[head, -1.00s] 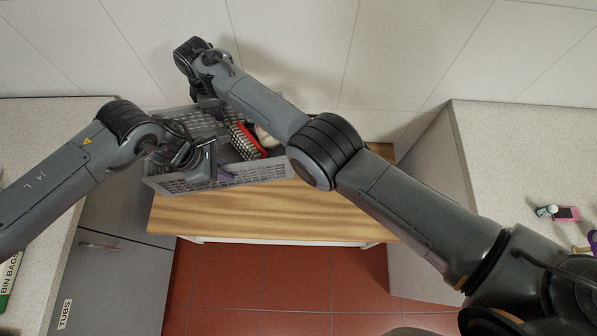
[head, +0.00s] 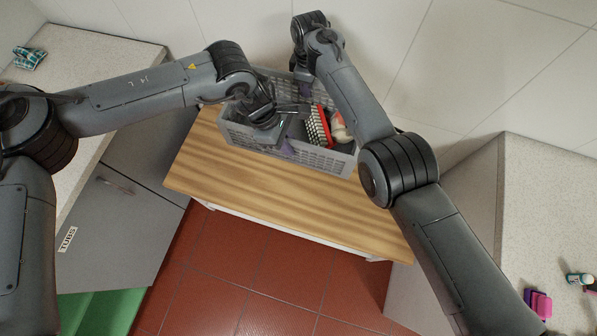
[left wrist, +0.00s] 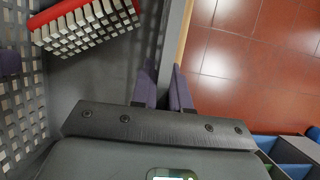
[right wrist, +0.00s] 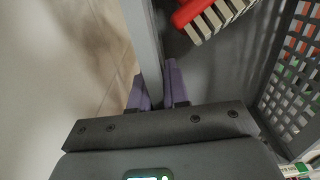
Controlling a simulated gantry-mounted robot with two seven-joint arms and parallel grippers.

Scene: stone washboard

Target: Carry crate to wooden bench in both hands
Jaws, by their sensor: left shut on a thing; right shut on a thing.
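The grey lattice-walled crate (head: 330,160) is over the back part of the wooden bench (head: 230,178) in the head view. I cannot tell whether it touches the bench top. My left gripper (head: 288,147) is shut on the crate's near wall; its purple fingers (left wrist: 165,85) straddle the rim in the left wrist view. My right gripper (head: 305,92) is shut on the far wall, partly hidden by my arm; its fingers (right wrist: 157,85) pinch the rim in the right wrist view. A red brush (head: 321,124) with pale bristles and a whitish item (head: 341,128) lie inside.
A speckled counter (head: 65,60) over grey cupboards stands left, and another counter (head: 555,200) stands right. The tiled wall (head: 450,60) is close behind the crate. The bench's front strip and left end are clear. Red floor tiles (head: 270,270) lie in front.

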